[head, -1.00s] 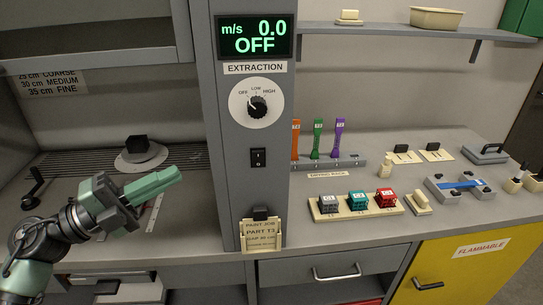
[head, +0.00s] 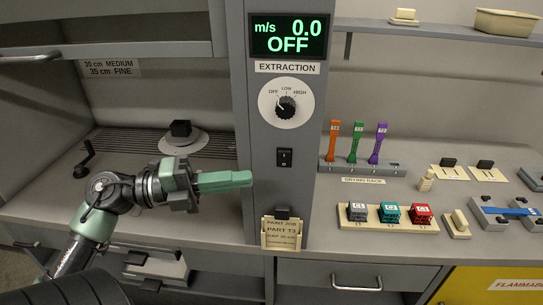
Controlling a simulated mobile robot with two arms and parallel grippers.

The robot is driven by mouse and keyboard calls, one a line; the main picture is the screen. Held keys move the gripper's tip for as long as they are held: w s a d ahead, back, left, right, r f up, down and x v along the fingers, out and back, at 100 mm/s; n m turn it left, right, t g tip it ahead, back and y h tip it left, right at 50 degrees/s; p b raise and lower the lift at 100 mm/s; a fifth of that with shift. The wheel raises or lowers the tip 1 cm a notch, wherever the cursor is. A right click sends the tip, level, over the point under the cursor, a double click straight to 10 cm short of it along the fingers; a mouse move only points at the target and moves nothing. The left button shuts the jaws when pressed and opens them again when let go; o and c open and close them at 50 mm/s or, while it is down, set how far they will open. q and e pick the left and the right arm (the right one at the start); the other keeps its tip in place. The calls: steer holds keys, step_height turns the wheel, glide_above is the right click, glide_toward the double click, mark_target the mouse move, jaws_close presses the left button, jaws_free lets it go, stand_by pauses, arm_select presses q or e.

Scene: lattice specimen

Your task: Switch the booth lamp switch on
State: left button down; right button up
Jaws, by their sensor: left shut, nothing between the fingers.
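The booth lamp switch (head: 284,157) is a small black rocker on the grey column, below the extraction dial (head: 286,106). Its rocker position is too small to tell. My left gripper (head: 250,178) is shut and empty, with its green fingers pointing right. In the picture its fingertips are a little left of and below the switch, apart from it, near the column's left edge. My right gripper is not in view.
A display (head: 288,37) above the dial reads 0.0 and OFF. A card holder (head: 281,233) sits low on the column. A turntable (head: 182,141) stands in the booth at left. A drying rack (head: 362,168) and colored cups (head: 390,212) are on the right bench.

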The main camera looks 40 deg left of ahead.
mark_target(271, 160)
arm_select(q)
steer(key=w+d+p, duration=0.1)
steer(key=w, duration=0.1)
steer(key=w+p, duration=0.1)
steer(key=w, duration=0.1)
steer(key=w+d+r+p, duration=0.1)
steer(key=w, duration=0.2)
steer(key=shift+d, duration=0.35)
steer(key=shift+w+a+f, duration=0.15)
steer(key=shift+w+a, duration=0.15)
steer(key=shift+w, duration=0.05)
steer(key=shift+w+r+p, duration=0.15)
steer(key=shift+r+p, duration=0.1)
steer(key=shift+p, duration=0.5)
steer(key=shift+a+f, duration=0.1)
steer(key=shift+f, duration=0.05)
